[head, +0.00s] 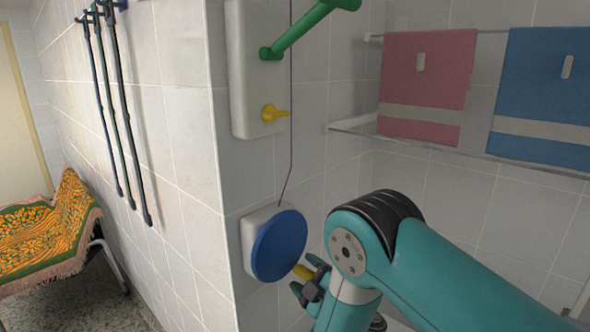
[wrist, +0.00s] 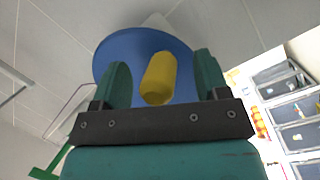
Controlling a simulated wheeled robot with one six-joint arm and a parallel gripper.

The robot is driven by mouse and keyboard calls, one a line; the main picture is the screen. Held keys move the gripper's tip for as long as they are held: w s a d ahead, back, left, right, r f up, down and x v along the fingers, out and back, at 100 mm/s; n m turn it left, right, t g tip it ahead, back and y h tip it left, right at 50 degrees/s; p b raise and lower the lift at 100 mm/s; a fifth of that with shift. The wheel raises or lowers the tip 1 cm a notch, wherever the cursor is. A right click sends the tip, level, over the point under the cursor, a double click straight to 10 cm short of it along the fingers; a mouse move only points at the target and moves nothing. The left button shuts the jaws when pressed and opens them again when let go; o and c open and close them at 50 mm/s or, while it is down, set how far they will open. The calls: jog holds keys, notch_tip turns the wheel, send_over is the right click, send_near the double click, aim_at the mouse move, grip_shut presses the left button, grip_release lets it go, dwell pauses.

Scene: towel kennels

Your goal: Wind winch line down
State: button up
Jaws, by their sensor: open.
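The winch is a blue disc (head: 279,246) on a white mount (head: 249,238) low on the tiled wall corner. A yellow knob (head: 302,271) sticks out from the disc's lower right. A thin dark line (head: 291,110) runs from the top of the disc up out of view. My gripper (head: 308,280) is open at the knob. In the wrist view the yellow knob (wrist: 159,78) lies between my two fingers, nearer the middle, with the blue disc (wrist: 140,50) behind it. A gap shows beside the left finger; contact on the right cannot be told.
Above the winch, a white plate (head: 243,80) carries a green crank arm (head: 297,32) and a yellow lever (head: 275,113). Dark straps (head: 122,110) hang on the left wall; a patterned cloth (head: 45,235) covers a seat.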

jog(key=shift+w+a+r+p, duration=0.2)
jog(key=shift+w+p, duration=0.15)
jog(key=shift+p, duration=2.2)
jog(key=shift+f+p, duration=0.25)
jog(key=shift+p, duration=0.05)
jog(key=c, duration=1.2)
jog(key=o, duration=1.2)
